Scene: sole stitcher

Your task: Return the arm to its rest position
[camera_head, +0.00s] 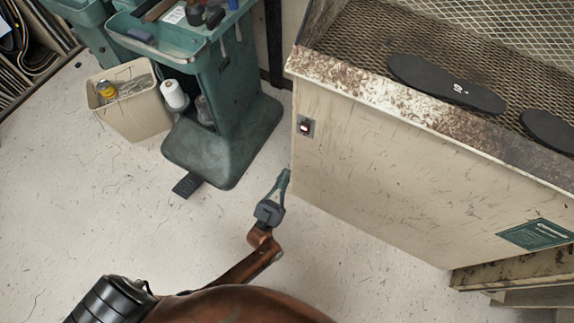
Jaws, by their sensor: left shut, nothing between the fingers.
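My left gripper (284,178) is at the middle of the head view, at the end of my brown arm that comes up from the bottom left. Its fingers are together, pointing up in the picture, with nothing between them. It appears in front of the floor, just left of the near corner of the beige cabinet (390,190); I cannot tell whether it touches the cabinet. My right gripper does not show.
A green machine stand (225,120) with a pedal (187,185) stands at the back left, beside a beige bin (133,110). The floor (90,225) at left is clear.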

